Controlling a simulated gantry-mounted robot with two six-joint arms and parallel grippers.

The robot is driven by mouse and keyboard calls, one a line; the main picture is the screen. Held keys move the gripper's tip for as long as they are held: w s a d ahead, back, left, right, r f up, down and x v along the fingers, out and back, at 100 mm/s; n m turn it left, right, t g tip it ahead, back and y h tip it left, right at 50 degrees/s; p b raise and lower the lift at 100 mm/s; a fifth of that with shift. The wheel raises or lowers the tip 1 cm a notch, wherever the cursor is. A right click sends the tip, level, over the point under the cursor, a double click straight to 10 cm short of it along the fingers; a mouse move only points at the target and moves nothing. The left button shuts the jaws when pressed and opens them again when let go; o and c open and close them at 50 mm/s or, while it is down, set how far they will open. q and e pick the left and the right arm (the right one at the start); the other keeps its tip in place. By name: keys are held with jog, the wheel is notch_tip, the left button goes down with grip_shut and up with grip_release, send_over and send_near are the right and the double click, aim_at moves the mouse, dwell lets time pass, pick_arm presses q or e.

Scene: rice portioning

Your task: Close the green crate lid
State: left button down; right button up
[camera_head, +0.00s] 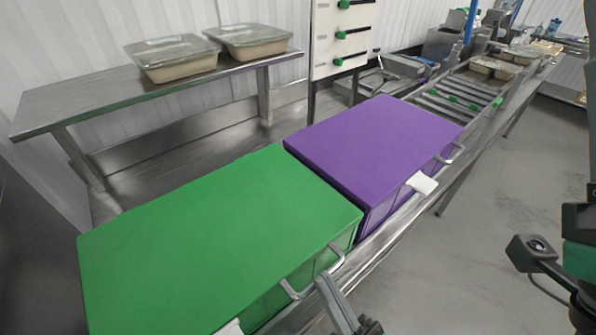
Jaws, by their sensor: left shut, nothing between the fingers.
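The green crate lid (210,235) lies flat over the top of the green crate (262,312), at the lower left of the head view. A grey metal handle (318,272) sticks out from the crate's right side, just below the lid edge. My left gripper (323,284) is shut and empty. Its tips are beside the handle and lid edge; I cannot tell whether they touch. My right arm shows at the right edge, but its fingers are out of view.
A purple lidded crate (375,145) stands directly behind the green one on the metal conveyor (470,95). A steel bench (100,95) at the back left holds two clear-lidded trays (172,58) (248,41). Open floor (480,230) lies to the right.

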pick_arm(q)
jog(key=s+a+r+p, duration=0.1)
jog(key=s+r+p, duration=1)
jog(key=s+p, duration=0.3)
jog(key=p, duration=0.2)
jog(key=shift+a+r+p, duration=0.2)
jog(key=shift+p, duration=0.15)
jog(key=shift+y, duration=0.3)
